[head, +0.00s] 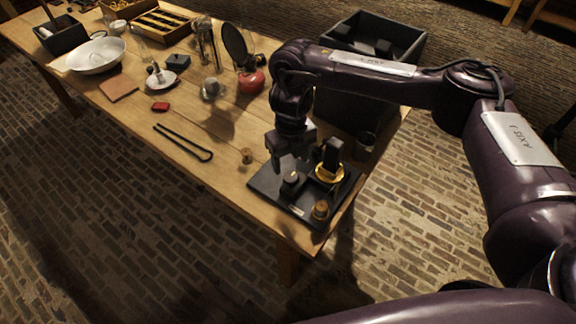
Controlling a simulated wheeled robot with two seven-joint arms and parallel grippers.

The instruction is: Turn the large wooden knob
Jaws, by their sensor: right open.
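A black board (268,186) lies at the near right corner of the table. A round yellow-brown knob (321,210) sits at its near corner and looks wooden. A dark round knob (291,183) stands left of it, and its material is hard to tell. Behind them an upright black block rises from a brass ring (330,175). My right gripper (286,161) hangs fingers down above the board's far left part, close to the dark knob. It is open, with nothing seen between its fingers. I cannot tell whether it touches the dark knob. My left gripper is out of view.
A small cork-like piece (247,156) and black tongs (184,143) lie left of the board. A dark open crate (405,35) stands behind my right arm. A red round vessel (251,81), a white bowl (96,56) and several small items fill the table's far part.

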